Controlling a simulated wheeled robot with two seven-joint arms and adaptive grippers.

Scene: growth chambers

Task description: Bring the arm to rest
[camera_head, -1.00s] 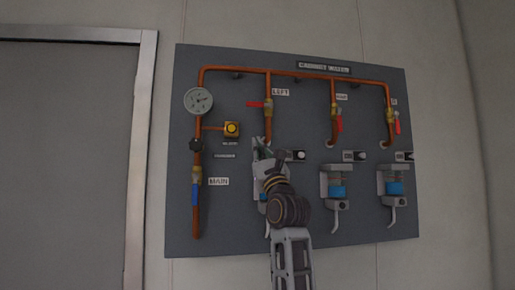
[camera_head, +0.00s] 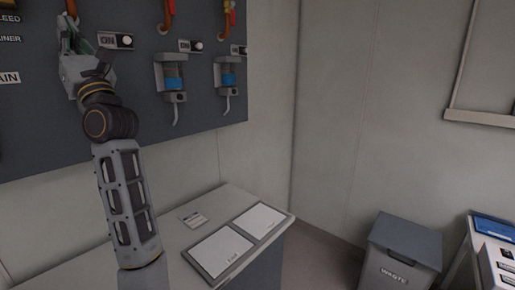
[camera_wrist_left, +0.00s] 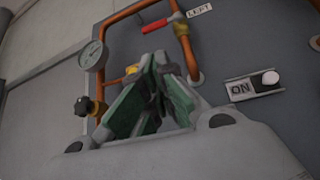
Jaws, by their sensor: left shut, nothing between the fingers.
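My left gripper (camera_head: 72,38) is raised in front of the dark wall panel (camera_head: 215,108) at the upper left of the head view. Its green-padded fingers (camera_wrist_left: 152,88) show in the left wrist view, shut with nothing held. Beyond them in that view are the gauge (camera_wrist_left: 92,56), the copper pipe (camera_wrist_left: 184,52), the red valve handle (camera_wrist_left: 155,26) under the LEFT label (camera_wrist_left: 200,11), and an ON sign with a round white knob (camera_wrist_left: 270,78). Whether the fingers touch the panel cannot be told. My right gripper is not in view.
A grey counter (camera_head: 165,228) with two framed sheets (camera_head: 220,250) lies below the panel, beside my left forearm. A grey WASTE bin (camera_head: 400,250) and a table with a blue item (camera_head: 495,228) stand at the right. Bare floor shows between counter and bin.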

